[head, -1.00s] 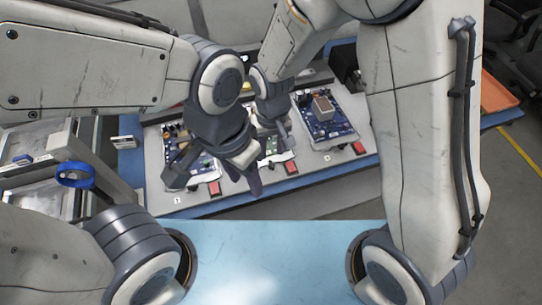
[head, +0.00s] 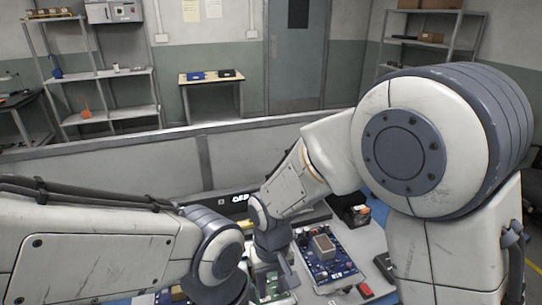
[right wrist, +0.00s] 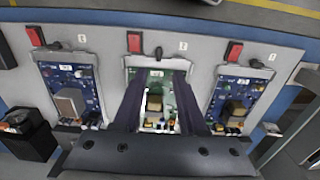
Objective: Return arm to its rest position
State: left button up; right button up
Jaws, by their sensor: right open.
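My right gripper (head: 276,284) reaches down over the middle circuit board, right of my left wrist in the head view. In the right wrist view its two dark fingers (right wrist: 160,82) are apart, with the middle board (right wrist: 154,124) showing between them and nothing held. The fingers overlap that board in the picture; I cannot tell whether they touch it. My left arm enters from the left, and its wrist (head: 219,258) shows at the bottom edge. The left fingers are outside the frame.
A blue board (head: 322,246) with a metal block lies right of my right gripper. Red switches (right wrist: 134,42) line the fixture. A black box (head: 350,208) stands behind, and a low grey partition (head: 110,182) lies beyond.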

jog(key=s+d+r+n, duration=0.2)
jog(key=s+r, duration=0.2)
jog(key=s, duration=0.3)
jog(key=s+d+r+n+y, duration=0.1)
jog(key=s+d+r, duration=0.1)
jog(key=s+r, duration=0.2)
jog(key=s, duration=0.3)
jog(key=shift+s+d+n, duration=0.35)
jog(key=shift+s+n, duration=0.05)
jog(key=shift+a, duration=0.1)
